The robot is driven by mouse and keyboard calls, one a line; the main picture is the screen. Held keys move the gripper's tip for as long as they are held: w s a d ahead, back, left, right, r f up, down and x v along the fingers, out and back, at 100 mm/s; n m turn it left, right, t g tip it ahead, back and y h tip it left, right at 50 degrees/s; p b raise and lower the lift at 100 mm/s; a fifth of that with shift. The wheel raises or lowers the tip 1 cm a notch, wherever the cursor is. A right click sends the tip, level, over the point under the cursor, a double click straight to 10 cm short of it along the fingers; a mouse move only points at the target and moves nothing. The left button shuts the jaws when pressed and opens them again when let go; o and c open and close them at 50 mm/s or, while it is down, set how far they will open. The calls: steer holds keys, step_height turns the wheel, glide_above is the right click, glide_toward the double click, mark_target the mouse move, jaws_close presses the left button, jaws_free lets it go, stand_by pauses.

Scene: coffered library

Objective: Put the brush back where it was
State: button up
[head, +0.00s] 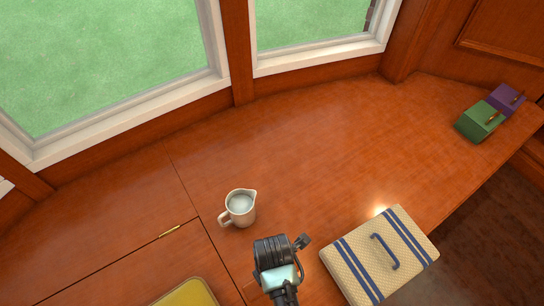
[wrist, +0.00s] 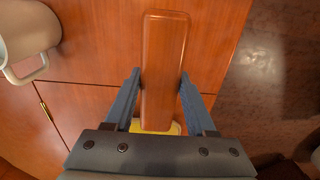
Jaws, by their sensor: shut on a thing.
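In the wrist view my gripper (wrist: 160,76) is shut on the brush (wrist: 164,50), a long reddish-brown wooden piece with a finger on each side. Its underside is hidden, and I cannot tell how high it is above the wooden surface. In the head view my arm's end (head: 276,262) is at the bottom middle, just below the pitcher; the fingers and brush are hidden there. A yellow patch (wrist: 160,128) shows below the brush in the wrist view; I cannot tell what it belongs to.
A cream pitcher (head: 240,208) stands close by, also at upper left in the wrist view (wrist: 27,32). A woven case with blue stripes (head: 350,262) lies to the right. A yellow tray-like thing (head: 188,294) is at the bottom edge. Green (head: 481,122) and purple (head: 507,98) boxes are far right. The back counter is clear.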

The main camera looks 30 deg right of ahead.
step_height(320, 180, down, 8)
steer(key=shift+f+b, duration=0.1)
steer(key=shift+b, duration=0.95)
steer(key=shift+f, duration=0.1)
steer(key=o, duration=1.3)
step_height(320, 180, up, 12)
steer(key=p, duration=0.3)
